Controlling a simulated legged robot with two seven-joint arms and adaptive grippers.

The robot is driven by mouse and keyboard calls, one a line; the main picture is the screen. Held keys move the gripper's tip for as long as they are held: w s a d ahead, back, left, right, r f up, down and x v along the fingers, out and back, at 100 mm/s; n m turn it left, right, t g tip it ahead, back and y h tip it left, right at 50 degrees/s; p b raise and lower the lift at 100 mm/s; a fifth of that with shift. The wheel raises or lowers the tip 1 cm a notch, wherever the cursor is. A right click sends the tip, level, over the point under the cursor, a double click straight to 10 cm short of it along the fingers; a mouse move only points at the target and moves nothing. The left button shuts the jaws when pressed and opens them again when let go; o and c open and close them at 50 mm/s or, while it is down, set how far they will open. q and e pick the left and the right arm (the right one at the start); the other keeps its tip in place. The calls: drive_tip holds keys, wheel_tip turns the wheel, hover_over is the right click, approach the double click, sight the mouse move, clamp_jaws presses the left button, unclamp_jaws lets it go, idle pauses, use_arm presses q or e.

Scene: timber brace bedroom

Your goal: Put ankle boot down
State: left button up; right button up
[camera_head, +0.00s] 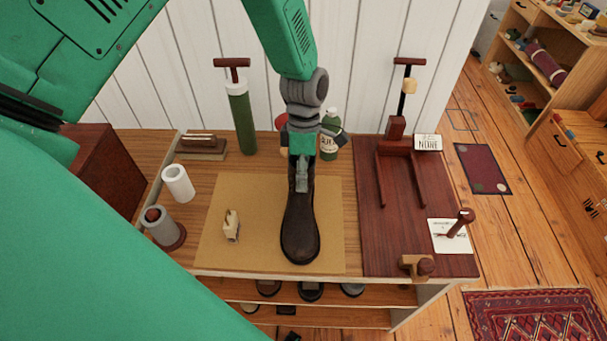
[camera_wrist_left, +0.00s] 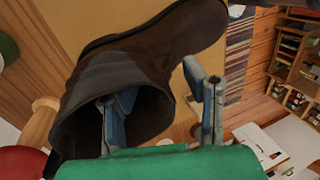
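A dark brown ankle boot (camera_head: 300,225) is over the tan mat (camera_head: 245,255) on the workbench, toe towards me. It looks upright on its sole, but I cannot see clearly whether the sole touches the mat. My left gripper (camera_head: 302,178) is at the top of the boot's shaft. In the left wrist view, one finger is inside the boot's opening (camera_wrist_left: 90,115) and the other is outside the shaft. The fingers of the gripper (camera_wrist_left: 165,105) are spread, with the shaft wall between them and a gap beside the outer finger. My right gripper is not in view.
Left of the mat are a white roll (camera_head: 178,184) and a grey cylinder (camera_head: 160,226). A small pale object (camera_head: 231,225) lies on the mat. A green pump (camera_head: 241,115) and green bottle (camera_head: 330,135) stand behind. A dark red board (camera_head: 415,225) with a wooden frame is right.

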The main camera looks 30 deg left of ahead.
use_arm(q)
drive_tip(key=b+v, duration=0.1)
drive_tip(key=v, duration=1.1)
drive_tip(key=shift+s, duration=0.1)
idle(0.4)
